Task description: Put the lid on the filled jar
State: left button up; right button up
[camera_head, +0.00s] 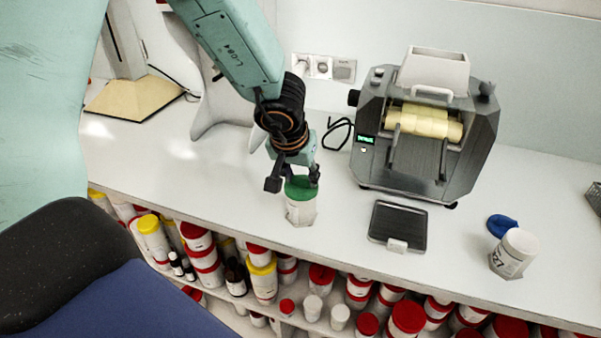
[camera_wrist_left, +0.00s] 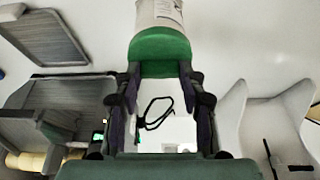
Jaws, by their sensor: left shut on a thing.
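A white jar (camera_head: 301,212) with a label stands upright on the white bench, with a green lid (camera_head: 300,188) at its top. My left gripper (camera_head: 296,178) comes from above and is shut on the green lid. In the left wrist view the green lid (camera_wrist_left: 160,52) is between the fingertips (camera_wrist_left: 160,75), and the white jar (camera_wrist_left: 160,13) shows directly beyond it. Lid and jar appear in line and touching; I cannot tell whether the lid is fully seated. My right gripper is not in view.
A grey mill (camera_head: 428,130) with a cream roll stands behind, to the right. A flat dark tray (camera_head: 398,226) lies before it. A second white jar (camera_head: 514,252) stands at the right beside a blue lid (camera_head: 502,225). Shelves of jars (camera_head: 262,278) lie below the bench's front edge.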

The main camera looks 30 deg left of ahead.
pick_arm(q)
jog(key=shift+f+p, duration=0.4)
jog(key=shift+f, duration=0.1)
dwell(1.1)
jog(key=o, duration=0.8)
jog(key=shift+o, duration=0.5)
jog(key=o, duration=0.4)
jog(key=shift+r, duration=0.1)
jog(key=shift+r+p, duration=2.2)
jog(key=shift+p, duration=0.6)
